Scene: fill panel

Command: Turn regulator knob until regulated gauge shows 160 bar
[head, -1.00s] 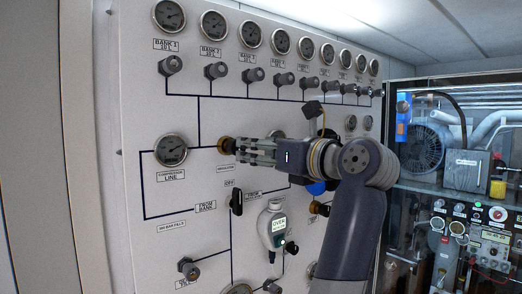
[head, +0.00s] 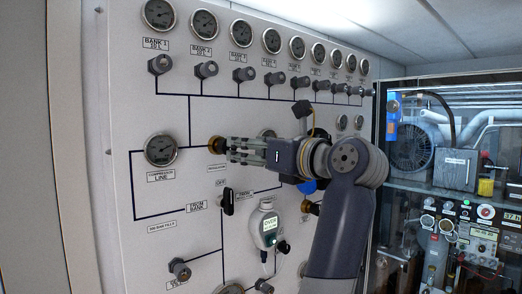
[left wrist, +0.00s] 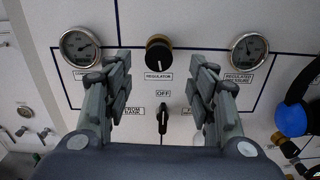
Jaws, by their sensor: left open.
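The regulator knob (head: 217,145) is black with a brass-coloured base; in the left wrist view the knob (left wrist: 159,54) lies beyond and between my fingers. My left gripper (head: 235,150) points at it; the left wrist view shows the gripper (left wrist: 160,85) open, with its fingers apart and empty. The regulated pressure gauge (left wrist: 250,50) is right of the knob in that view; its reading is too small to tell. In the head view this gauge (head: 267,134) is partly hidden behind my gripper. My right gripper is not in view.
The compressor line gauge (head: 161,150) is left of the knob. A black lever (head: 227,200) under the OFF label and a pale handheld meter (head: 267,228) sit below. Bank gauges and valves line the panel's top. A glazed machinery cabinet (head: 455,150) stands at the right.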

